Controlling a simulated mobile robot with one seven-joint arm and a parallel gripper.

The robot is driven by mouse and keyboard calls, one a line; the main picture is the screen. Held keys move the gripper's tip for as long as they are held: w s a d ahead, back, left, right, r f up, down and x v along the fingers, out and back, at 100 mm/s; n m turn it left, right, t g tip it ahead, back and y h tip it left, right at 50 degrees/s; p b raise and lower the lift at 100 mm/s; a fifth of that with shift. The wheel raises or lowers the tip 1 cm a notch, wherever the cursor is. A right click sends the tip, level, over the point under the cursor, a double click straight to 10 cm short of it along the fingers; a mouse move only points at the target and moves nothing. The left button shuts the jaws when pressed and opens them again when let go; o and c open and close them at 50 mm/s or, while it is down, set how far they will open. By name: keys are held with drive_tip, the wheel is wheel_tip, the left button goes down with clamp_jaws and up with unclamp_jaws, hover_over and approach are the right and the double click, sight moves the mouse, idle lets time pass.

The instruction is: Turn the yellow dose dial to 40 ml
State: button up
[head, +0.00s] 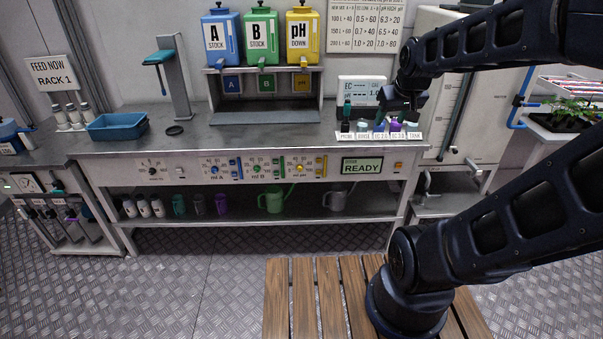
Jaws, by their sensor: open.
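The yellow dose dial (300,168) is a small round knob on the front panel of the bench, right of the green dial (259,170) and the blue dial (214,170). A yellow vertical gauge (324,166) stands just right of it. The scale marks around the yellow dial are too small to read, so I cannot tell its setting. My gripper (393,117) is open, above the right part of the bench near a labelled holder of several probes and bottles, up and right of the yellow dial and apart from it. Its fingers are small and partly hard to make out.
A lit display (362,166) reading READY is right of the dials. The labelled holder (376,136) stands on the bench top near my gripper. Blue, green and yellow tanks (302,37) stand on a rack behind. The lower shelf holds bottles and jugs (268,199). Space before the yellow dial looks clear.

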sight(300, 170)
drive_tip(key=w+a+f+n+t, duration=0.1)
drive_tip(key=w+a+f+n, duration=0.15)
drive_tip(key=w, duration=0.75)
drive_tip(key=w+a+f+n+t, duration=0.15)
drive_tip(key=w+f, duration=0.25)
drive_tip(key=w, duration=0.5)
drive_tip(key=w+a+f+n+t, duration=0.2)
drive_tip(key=w+a+f, duration=0.1)
drive_tip(key=w+f, duration=0.4)
drive_tip(key=w+a+f+n+t, duration=0.2)
drive_tip(key=w+f+n, duration=0.1)
drive_tip(key=w+f, duration=0.4)
drive_tip(key=w+a+f+n+t+y, duration=0.1)
drive_tip(key=w+a+f+n, duration=0.15)
drive_tip(key=f, duration=0.45)
drive_tip(key=w+a+f+n+t+y, duration=0.1)
drive_tip(key=a+f+n+t+y, duration=0.15)
drive_tip(key=f, duration=0.45)
drive_tip(key=s+a+f+n+y, duration=0.2)
drive_tip(key=f+n, duration=0.1)
drive_tip(key=f, duration=0.4)
drive_tip(key=s+a+f+n+y, duration=0.1)
drive_tip(key=s+a+f+n, duration=0.2)
drive_tip(key=f, duration=0.4)
drive_tip(key=shift+n+t, duration=0.4)
drive_tip(key=x, duration=1)
drive_tip(key=shift+w+d+r, duration=0.15)
drive_tip(key=shift+w+r, duration=0.1)
drive_tip(key=shift+w, duration=0.1)
drive_tip(key=c, duration=0.9)
